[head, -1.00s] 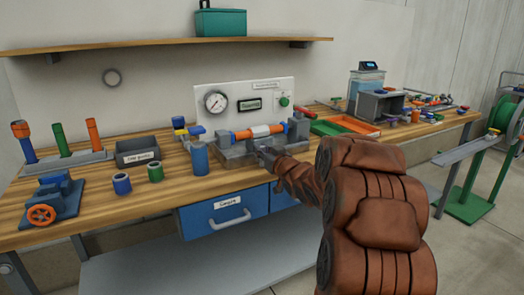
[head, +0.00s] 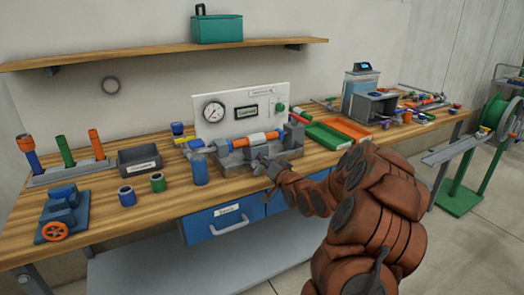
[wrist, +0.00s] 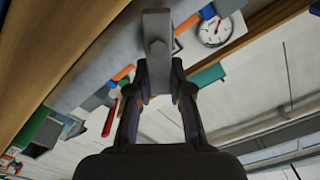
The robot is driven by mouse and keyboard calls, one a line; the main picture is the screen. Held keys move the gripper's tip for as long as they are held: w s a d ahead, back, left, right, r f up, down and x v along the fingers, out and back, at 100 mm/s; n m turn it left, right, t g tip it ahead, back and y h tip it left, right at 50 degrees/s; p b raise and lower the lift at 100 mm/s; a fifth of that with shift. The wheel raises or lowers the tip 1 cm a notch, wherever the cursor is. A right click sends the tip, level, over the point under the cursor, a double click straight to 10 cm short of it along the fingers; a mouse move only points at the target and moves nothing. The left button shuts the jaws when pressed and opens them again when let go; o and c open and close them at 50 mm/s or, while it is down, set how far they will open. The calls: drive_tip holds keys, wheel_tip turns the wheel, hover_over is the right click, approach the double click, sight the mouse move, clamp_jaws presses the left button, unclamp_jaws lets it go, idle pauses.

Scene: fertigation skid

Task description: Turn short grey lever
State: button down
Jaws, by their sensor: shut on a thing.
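In the head view my gripper (head: 268,172) is at the front of the grey test fixture (head: 236,160), in the middle of the bench. The lever is too small there to make out clearly beside the fingers. An orange pipe with a white middle (head: 255,138) lies across the fixture.
A gauge panel (head: 240,115) stands behind the fixture. A blue cylinder (head: 200,168) stands close to its left. Green (head: 327,136) and orange (head: 350,128) trays lie to the right. A blue drawer (head: 225,220) is below the bench edge.

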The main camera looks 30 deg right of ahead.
drive_tip(key=m+p, duration=0.1)
drive_tip(key=m, duration=0.1)
drive_tip(key=d+m+p, duration=0.1)
drive_tip(key=m, duration=0.1)
drive_tip(key=f+m+p, duration=0.1)
drive_tip(key=shift+d+f+m, duration=0.1)
drive_tip(key=shift+d+m, duration=0.05)
drive_tip(key=shift+m, duration=0.25)
drive_tip(key=shift+d+f+m+p, duration=0.1)
drive_tip(key=shift+f+m+p, duration=0.3)
drive_tip(key=shift+m, duration=0.85)
drive_tip(key=shift+d+f+m+p, duration=0.1)
drive_tip(key=shift+f+m+p, duration=0.25)
drive_tip(key=shift+m, duration=0.9)
drive_tip(key=shift+f, duration=0.15)
drive_tip(key=c, duration=1.1)
unclamp_jaws()
drive_tip(key=shift+o, duration=0.3)
drive_tip(key=shift+a+f, duration=0.1)
drive_tip(key=shift+f, duration=0.15)
